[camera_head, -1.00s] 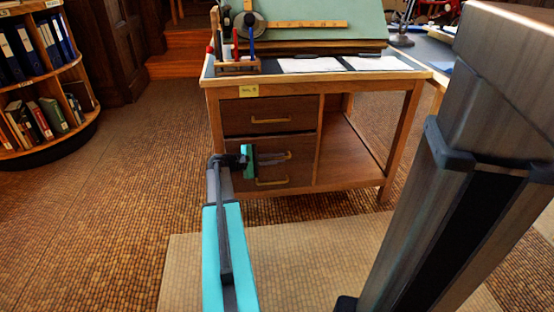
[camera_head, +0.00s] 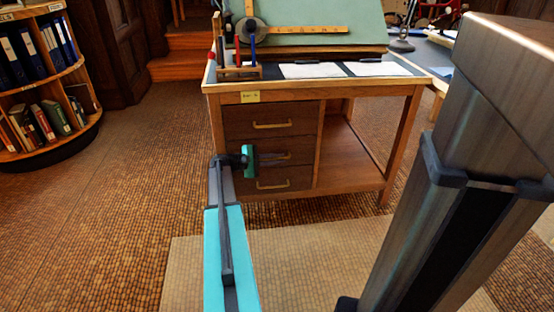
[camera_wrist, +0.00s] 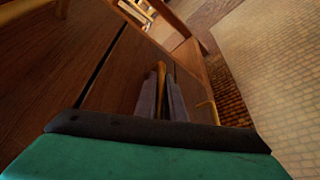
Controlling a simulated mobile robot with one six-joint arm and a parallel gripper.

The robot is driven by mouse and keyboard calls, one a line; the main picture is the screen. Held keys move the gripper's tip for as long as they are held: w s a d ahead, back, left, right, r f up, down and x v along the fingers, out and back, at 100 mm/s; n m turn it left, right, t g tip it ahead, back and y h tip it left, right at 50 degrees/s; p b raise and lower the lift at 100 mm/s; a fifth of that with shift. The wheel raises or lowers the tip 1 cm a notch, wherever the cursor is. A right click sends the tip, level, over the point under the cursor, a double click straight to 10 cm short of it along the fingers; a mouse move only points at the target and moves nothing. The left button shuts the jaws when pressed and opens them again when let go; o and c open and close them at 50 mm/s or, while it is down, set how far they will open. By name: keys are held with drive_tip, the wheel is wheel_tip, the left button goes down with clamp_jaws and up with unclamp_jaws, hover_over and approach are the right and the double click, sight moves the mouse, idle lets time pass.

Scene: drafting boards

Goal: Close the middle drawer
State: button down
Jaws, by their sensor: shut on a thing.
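The desk's middle drawer (camera_head: 300,150) has a dark wood front with a brass handle (camera_head: 279,156), partly hidden by my gripper (camera_head: 256,159). My gripper is at this handle, below the top drawer. In the wrist view, the two grey fingers (camera_wrist: 163,100) are shut on the middle handle (camera_wrist: 161,72), one on each side of it. The middle drawer's front looks about level with its neighbours; I cannot tell whether a small gap remains.
The top drawer (camera_head: 240,122) and bottom drawer (camera_head: 298,184) look shut. An open bay (camera_head: 345,160) lies right of the drawers. The desktop (camera_head: 300,86) holds papers, a pen rack and a tilted board. A bookshelf (camera_head: 50,93) stands at left, with clear floor between.

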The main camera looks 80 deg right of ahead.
drive_tip(key=shift+w+d+r, duration=0.1)
drive_tip(key=shift+w+d, duration=0.05)
drive_tip(key=shift+d, duration=0.15)
drive_tip(key=c, duration=1.8)
unclamp_jaws()
drive_tip(key=shift+c, duration=0.2)
drive_tip(key=shift+w+a+r, duration=0.15)
drive_tip(key=shift+w+a, duration=0.15)
drive_tip(key=p+v, duration=0.4)
drive_tip(key=v, duration=0.9)
drive_tip(key=shift+f+p, duration=0.2)
drive_tip(key=shift+p, duration=0.1)
drive_tip(key=shift+s+a, duration=0.1)
